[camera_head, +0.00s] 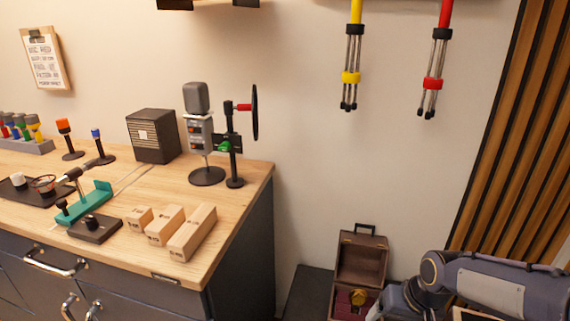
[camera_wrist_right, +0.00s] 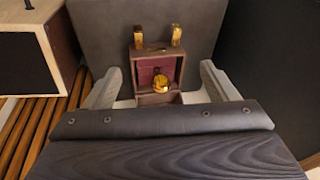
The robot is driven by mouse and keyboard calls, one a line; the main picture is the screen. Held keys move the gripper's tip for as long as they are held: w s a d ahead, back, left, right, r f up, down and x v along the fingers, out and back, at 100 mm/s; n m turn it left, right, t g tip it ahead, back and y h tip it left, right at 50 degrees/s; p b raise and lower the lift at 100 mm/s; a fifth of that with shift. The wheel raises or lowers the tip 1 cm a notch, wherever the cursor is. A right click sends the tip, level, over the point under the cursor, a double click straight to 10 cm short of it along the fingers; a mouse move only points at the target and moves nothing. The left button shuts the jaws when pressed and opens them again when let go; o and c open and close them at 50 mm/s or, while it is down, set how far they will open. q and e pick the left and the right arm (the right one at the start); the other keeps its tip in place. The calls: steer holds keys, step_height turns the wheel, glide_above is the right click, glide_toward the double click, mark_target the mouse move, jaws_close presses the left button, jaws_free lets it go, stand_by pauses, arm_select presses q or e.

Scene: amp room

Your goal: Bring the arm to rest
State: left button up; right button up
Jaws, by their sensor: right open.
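My right arm (camera_head: 490,280) comes in from the lower right in the head view. Its gripper (camera_wrist_right: 160,82) shows in the wrist view with two grey fingers spread wide apart and nothing between them. Beyond the fingertips is a small brown box (camera_head: 362,262) with its lid up and a red lining; it also shows in the wrist view (camera_wrist_right: 138,72). A round gold object (camera_head: 358,297) is at the box, and it shows in the wrist view (camera_wrist_right: 162,84) between the fingers' lines, apart from both. My left gripper is not in view.
A wooden-topped workbench (camera_head: 150,185) on the left holds wooden blocks (camera_head: 192,232), a microphone (camera_head: 197,100), a speaker box (camera_head: 153,136) and small tools. A dark low surface (camera_head: 308,292) lies beside the box. A slatted panel (camera_head: 515,130) stands on the right.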

steer(key=s+a+r+t+y+p, duration=0.2)
steer(key=s+r+p, duration=0.9)
steer(key=s+r, duration=0.6)
step_height(320, 180, up, 3)
steer(key=shift+a+f+t+p, duration=0.1)
steer(key=shift+a+t+p, duration=0.25)
steer(key=shift+t, duration=0.15)
steer(key=shift+s, duration=0.1)
